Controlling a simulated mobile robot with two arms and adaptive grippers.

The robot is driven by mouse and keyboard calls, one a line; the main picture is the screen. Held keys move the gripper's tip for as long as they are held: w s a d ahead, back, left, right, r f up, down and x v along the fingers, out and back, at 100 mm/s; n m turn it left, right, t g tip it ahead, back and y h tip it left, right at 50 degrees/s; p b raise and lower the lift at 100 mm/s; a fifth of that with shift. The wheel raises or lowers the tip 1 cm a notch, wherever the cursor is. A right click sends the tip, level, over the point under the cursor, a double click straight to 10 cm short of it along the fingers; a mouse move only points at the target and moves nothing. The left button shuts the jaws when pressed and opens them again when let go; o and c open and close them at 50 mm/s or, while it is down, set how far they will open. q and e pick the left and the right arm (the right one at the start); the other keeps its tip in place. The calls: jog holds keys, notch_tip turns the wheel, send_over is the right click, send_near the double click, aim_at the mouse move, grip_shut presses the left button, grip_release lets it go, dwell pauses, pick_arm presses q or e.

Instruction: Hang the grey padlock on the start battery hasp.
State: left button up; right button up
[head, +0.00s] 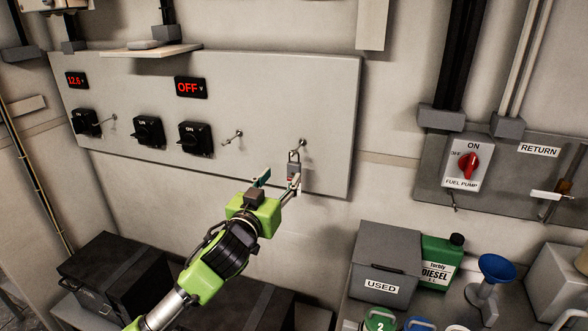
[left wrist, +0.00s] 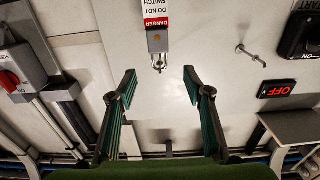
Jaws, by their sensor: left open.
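The grey padlock (head: 294,169) hangs by its shackle from a peg at the right end of the grey panel (head: 255,90). Its red-and-white danger tag hangs below; padlock (left wrist: 157,42) and tag also show upside down in the left wrist view. My left gripper (head: 279,183) is open and empty, just in front of and below the padlock. In the left wrist view the padlock lies beyond the open fingertips (left wrist: 160,78), between their lines. A bare metal hasp (head: 233,137) sits right of the third black switch (head: 195,139); START is printed by that switch in the wrist view (left wrist: 302,28).
Two more black switches (head: 147,131) (head: 86,122) and another hasp (head: 109,119) are on the panel's left. A fuel pump switch (head: 467,163) is on the right wall. A grey USED box (head: 383,264) and a green diesel can (head: 441,258) stand low right.

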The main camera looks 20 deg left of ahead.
aim_at(293, 164)
pick_arm(q)
jog(key=w+p, duration=0.1)
jog(key=w, duration=0.5)
jog(key=shift+d+p, duration=0.15)
jog(key=shift+p, duration=0.15)
jog(key=w, duration=0.1)
jog(key=w+p, duration=0.1)
jog(key=w, duration=0.1)
jog(key=shift+d+f, duration=0.1)
jog(key=shift+f, duration=0.2)
jog(key=shift+w+f+p, duration=0.15)
jog(key=shift+w+p, duration=0.15)
jog(key=shift+w, duration=0.45)
pick_arm(e)
jog(key=r, duration=0.1)
jog(key=d+r, duration=0.1)
jog(key=r, duration=0.1)
jog(key=shift+w+r, duration=0.1)
jog(key=shift+r, duration=0.2)
jog(key=shift+a, duration=0.1)
pick_arm(q)
jog(key=c, duration=0.3)
grip_shut()
pick_arm(e)
jog(key=shift+a, duration=0.1)
